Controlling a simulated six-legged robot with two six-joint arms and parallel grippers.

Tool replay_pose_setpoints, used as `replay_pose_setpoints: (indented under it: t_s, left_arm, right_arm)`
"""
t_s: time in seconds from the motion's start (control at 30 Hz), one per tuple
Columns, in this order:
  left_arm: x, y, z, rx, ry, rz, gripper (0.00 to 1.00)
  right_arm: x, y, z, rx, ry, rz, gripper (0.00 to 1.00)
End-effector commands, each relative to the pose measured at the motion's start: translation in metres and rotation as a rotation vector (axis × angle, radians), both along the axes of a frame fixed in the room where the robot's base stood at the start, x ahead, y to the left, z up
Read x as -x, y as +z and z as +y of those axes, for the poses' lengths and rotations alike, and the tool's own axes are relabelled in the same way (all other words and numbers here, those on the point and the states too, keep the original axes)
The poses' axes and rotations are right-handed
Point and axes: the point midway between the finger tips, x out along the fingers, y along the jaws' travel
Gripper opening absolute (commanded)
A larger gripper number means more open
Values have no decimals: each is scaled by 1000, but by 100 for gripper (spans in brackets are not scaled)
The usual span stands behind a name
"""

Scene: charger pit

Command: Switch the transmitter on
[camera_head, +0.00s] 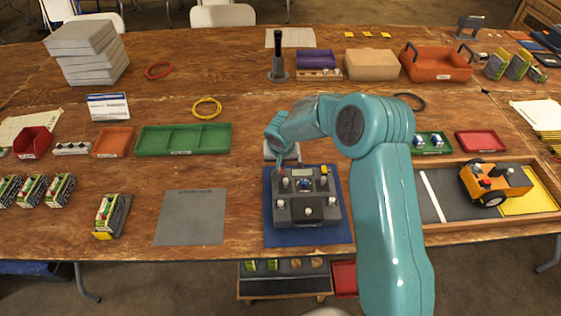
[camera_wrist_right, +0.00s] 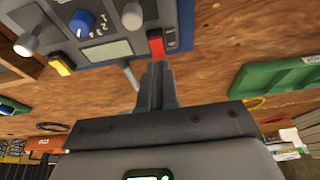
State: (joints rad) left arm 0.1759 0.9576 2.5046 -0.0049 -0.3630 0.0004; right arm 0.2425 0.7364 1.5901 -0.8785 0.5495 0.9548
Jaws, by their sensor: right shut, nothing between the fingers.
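The transmitter (camera_head: 322,201) is a dark grey box with sticks, knobs and a small display. It lies on a blue mat (camera_head: 281,237) near the table's front edge. In the right wrist view its panel (camera_wrist_right: 130,38) fills the top left, with a blue knob (camera_wrist_right: 82,23), a yellow button (camera_wrist_right: 61,65) and a red switch (camera_wrist_right: 156,44). My right gripper (camera_head: 281,168) is at the transmitter's far left corner. Its shut, empty fingers (camera_wrist_right: 157,68) end at the red switch; I cannot tell whether they touch it. My left gripper is out of view.
A toy truck (camera_head: 495,180) stands in a wooden tray to the right. A grey mat (camera_head: 190,217) lies to the left, with a green divided tray (camera_head: 183,140) behind it. An open drawer (camera_head: 285,286) is below the front edge.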

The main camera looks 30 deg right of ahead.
Motion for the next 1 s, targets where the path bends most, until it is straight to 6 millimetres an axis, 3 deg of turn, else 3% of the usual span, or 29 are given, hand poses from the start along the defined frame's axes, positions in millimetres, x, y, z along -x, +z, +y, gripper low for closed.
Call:
replay_pose_setpoints:
  t_s: [0.2,0.57,0.73,0.8,1.0]
  left_arm:
    - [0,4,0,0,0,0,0]
    - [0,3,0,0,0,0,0]
    - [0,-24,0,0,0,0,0]
    - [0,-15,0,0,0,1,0]
    - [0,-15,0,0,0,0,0]
  right_arm:
    - [-2,-16,-2,0,0,0,0]
    - [-2,-18,-1,1,0,-1,0]
    - [-5,-31,-3,2,-1,-4,0]
    - [-4,-23,-3,1,0,0,0]
    - [-3,-25,-2,0,0,4,0]
